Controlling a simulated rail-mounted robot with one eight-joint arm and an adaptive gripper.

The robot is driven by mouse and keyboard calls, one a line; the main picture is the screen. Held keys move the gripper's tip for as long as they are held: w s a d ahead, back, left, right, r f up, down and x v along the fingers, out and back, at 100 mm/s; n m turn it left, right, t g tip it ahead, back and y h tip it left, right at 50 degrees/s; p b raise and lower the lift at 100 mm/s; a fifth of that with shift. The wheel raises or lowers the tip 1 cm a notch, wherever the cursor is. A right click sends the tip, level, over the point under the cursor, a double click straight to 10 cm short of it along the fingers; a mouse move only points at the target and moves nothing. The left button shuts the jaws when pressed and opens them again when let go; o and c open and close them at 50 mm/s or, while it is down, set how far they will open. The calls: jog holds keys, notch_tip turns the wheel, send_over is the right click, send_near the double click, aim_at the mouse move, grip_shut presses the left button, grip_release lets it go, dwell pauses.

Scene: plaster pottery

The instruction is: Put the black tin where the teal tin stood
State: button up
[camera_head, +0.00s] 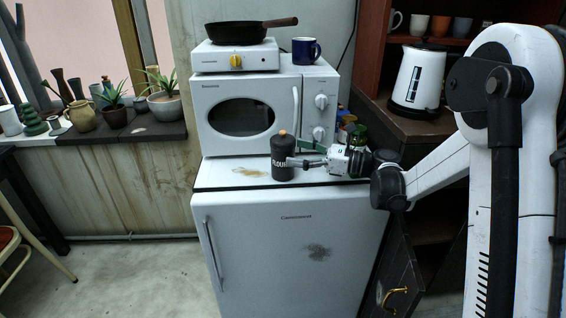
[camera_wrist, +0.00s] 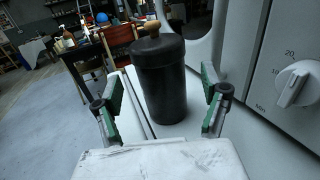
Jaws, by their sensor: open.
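The black tin (camera_head: 283,160), a dark cylinder with a domed lid and pale lettering that reads "FLOUR", stands upright on the white fridge top (camera_head: 222,176) in front of the microwave. My gripper (camera_head: 299,162) reaches it from the right, low and nearly level. In the wrist view the tin (camera_wrist: 160,85) stands between the two open fingers (camera_wrist: 162,100), with a gap on each side. Whether the fingertips reach fully around it is hard to tell. I cannot make out a teal tin in either view.
The microwave (camera_head: 243,115) stands close behind, bearing a hot plate (camera_head: 212,60) with a pan and a blue mug (camera_head: 306,50). Several small jars (camera_head: 358,136) crowd behind my wrist. The fridge top is free left of the tin, apart from a stain.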

aim_at(283, 150)
jog(key=b+x, duration=0.1)
jog(key=x, duration=0.3)
jog(key=shift+w+a, duration=0.1)
jog(key=shift+a, duration=0.25)
jog(key=c, duration=1.5)
jog(key=shift+o, duration=0.2)
